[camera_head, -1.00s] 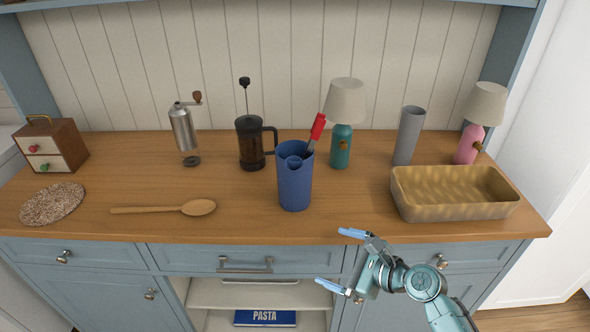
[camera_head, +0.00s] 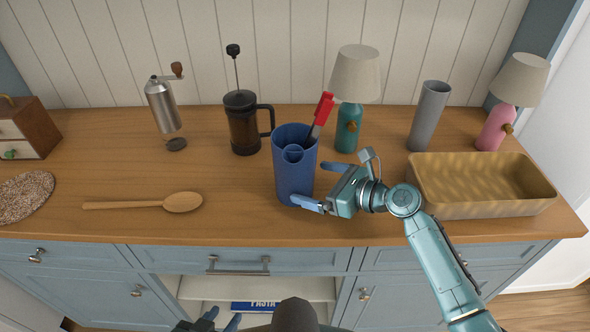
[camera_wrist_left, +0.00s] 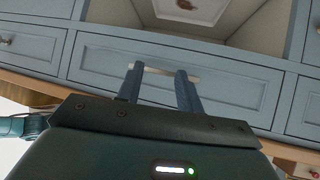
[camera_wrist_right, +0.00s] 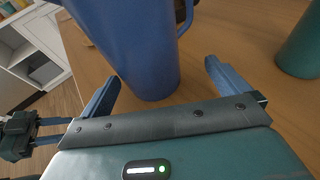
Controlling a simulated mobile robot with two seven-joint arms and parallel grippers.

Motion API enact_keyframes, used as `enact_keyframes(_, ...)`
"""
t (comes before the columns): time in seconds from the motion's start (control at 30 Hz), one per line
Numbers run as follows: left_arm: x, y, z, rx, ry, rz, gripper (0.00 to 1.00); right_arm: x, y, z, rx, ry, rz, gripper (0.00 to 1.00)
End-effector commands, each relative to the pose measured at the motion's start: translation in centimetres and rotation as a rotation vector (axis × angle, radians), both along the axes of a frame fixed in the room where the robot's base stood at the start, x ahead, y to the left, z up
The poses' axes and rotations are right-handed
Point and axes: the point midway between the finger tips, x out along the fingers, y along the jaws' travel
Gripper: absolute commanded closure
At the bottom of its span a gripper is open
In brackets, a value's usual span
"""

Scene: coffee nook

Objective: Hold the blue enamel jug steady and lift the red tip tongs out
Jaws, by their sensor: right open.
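The blue enamel jug (camera_head: 293,178) stands upright on the wooden counter; it also fills the upper middle of the right wrist view (camera_wrist_right: 135,45). The tongs (camera_head: 319,118) stand in the jug, their red end up and leaning right; their lower part is hidden inside. My right gripper (camera_head: 307,184) is open at the jug's right side, low down, one finger in front and one behind to the right. Contact with the jug cannot be told. My left gripper (camera_head: 224,317) is at the bottom edge, below the counter, its fingers apart and empty in the left wrist view (camera_wrist_left: 158,72).
A French press (camera_head: 243,130) stands behind left of the jug, and a teal lamp (camera_head: 348,130) behind right. A tan basket (camera_head: 480,208) and grey vase (camera_head: 428,115) are further right. A wooden spoon (camera_head: 182,202) lies left. A drawer handle (camera_head: 238,270) sticks out below the counter edge.

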Motion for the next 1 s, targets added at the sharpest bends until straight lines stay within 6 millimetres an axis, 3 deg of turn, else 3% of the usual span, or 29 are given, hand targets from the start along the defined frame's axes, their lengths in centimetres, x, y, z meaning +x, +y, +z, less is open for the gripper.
enact_keyframes(0.07, 0.2, -0.4, -0.6, -0.004, -0.019, -0.015, 0.64, 0.7, 1.1, -0.8, 0.0, -0.002, 0.001, 0.0)
enact_keyframes(0.13, 0.2, -0.6, 0.4, -0.005, -0.027, -0.028, 0.64, 1.2, 1.8, -0.6, 0.002, 0.001, -0.001, 0.0)
enact_keyframes(0.33, 0.4, -0.6, 0.5, -0.003, -0.033, -0.03, 0.64, 2.4, 3.4, -1.2, 0.0, 0.0, -0.001, 0.0)
enact_keyframes(0.8, 0.6, -0.4, 0.5, -0.002, -0.037, -0.025, 0.64, 2.8, 4.1, -1.5, -0.002, -0.001, 0.0, 0.0)
enact_keyframes(1.0, 0.6, -0.4, 0.3, -0.002, -0.033, -0.023, 0.64, 2.8, 4.1, -1.5, -0.002, -0.001, 0.0, 0.16)
